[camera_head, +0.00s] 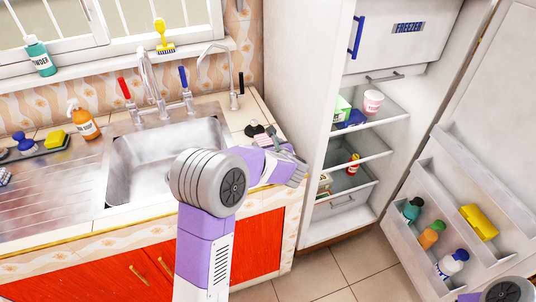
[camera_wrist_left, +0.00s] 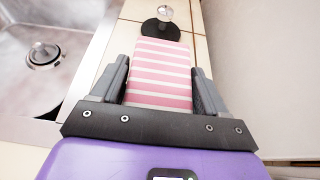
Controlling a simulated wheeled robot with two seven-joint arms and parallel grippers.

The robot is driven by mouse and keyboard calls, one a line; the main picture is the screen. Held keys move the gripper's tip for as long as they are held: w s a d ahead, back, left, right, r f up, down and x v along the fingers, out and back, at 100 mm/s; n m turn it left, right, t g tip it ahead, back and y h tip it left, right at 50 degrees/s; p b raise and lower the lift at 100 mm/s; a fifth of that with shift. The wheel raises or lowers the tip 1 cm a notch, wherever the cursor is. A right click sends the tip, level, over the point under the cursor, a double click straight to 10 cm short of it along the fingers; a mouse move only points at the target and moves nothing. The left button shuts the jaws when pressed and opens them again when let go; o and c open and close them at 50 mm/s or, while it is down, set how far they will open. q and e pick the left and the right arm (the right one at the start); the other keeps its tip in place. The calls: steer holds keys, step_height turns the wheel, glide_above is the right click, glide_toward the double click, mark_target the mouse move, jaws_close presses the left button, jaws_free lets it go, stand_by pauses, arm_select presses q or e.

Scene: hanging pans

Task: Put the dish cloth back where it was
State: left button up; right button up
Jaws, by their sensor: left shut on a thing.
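The dish cloth (camera_wrist_left: 160,75), pink with white stripes, is between the two fingers of my left gripper (camera_wrist_left: 160,70) in the left wrist view. The gripper is shut on it. In the head view my left gripper (camera_head: 263,137) is over the counter strip right of the sink, and only a small pink part of the cloth shows there. Whether the cloth touches the counter is unclear. My right gripper is not in view.
The sink (camera_head: 165,155) lies to the left. The open fridge (camera_head: 325,130) stands to the right, with bottles in its door (camera_head: 440,190).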

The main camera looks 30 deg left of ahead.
arm_select(q)
steer(key=shift+f, duration=1.55)
steer(key=shift+b, duration=0.3)
steer(key=shift+f+b, duration=0.2)
steer(key=shift+b, duration=0.1)
steer(key=o, duration=1)
steer(key=shift+o, duration=0.2)
steer(key=shift+r, duration=0.1)
steer(key=shift+r+p, duration=0.2)
steer(key=shift+p, duration=0.25)
steer(key=p+v, duration=0.1)
steer(key=v, duration=1.1)
